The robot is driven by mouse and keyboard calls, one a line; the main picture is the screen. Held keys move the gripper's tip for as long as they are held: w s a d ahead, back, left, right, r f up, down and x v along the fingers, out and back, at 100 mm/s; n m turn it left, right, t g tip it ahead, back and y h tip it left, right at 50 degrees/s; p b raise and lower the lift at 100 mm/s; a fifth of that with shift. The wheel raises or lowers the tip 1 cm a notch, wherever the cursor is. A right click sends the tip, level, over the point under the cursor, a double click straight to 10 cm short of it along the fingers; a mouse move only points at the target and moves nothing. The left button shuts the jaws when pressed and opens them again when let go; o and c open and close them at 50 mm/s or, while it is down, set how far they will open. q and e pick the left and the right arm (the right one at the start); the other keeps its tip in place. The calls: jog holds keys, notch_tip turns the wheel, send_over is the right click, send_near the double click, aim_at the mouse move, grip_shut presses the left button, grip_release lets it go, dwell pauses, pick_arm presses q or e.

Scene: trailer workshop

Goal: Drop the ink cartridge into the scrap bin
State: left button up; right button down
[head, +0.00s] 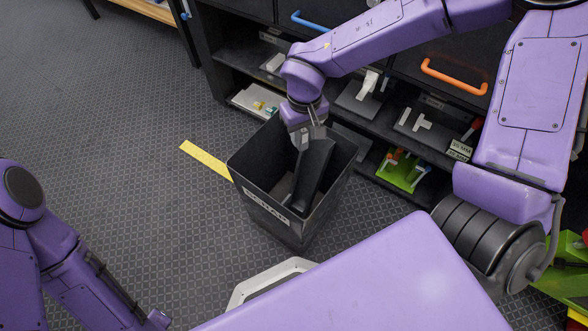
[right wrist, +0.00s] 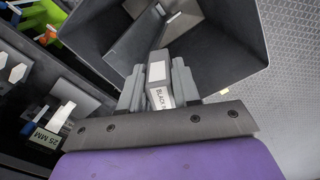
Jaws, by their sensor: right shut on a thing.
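My right gripper (head: 308,135) points down into the mouth of the black scrap bin (head: 268,208), whose front label reads SCRAP. In the right wrist view the gripper's two grey fingers are shut on the ink cartridge (right wrist: 158,73), a dark block with a white label patch and the word BLACK. The cartridge is over the bin's opening (right wrist: 225,50). In the head view the cartridge is hard to tell apart from the dark shapes around the fingers. My left arm shows at the lower left, but its gripper is out of view.
A dark slab (right wrist: 133,42) leans inside the bin. Dark shelves behind the bin hold several small items, with a blue handle (head: 312,22) and an orange handle (head: 453,77). A green holder (head: 402,171) sits right of the bin. Yellow tape (head: 205,160) marks the open carpet at left.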

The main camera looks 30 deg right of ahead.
jog(key=shift+f+b, duration=0.45)
jog(key=shift+f, duration=0.35)
pick_arm(q)
jog(key=shift+f, duration=0.95)
pick_arm(e)
jog(key=shift+r, duration=0.1)
jog(key=c, duration=0.7)
grip_release()
jog(key=shift+c, duration=0.2)
notch_tip(320, 180, up, 10)
jog(key=p, duration=0.5)
pick_arm(q)
jog(key=shift+r, duration=2.5)
pick_arm(e)
jog(key=shift+r, duration=0.3)
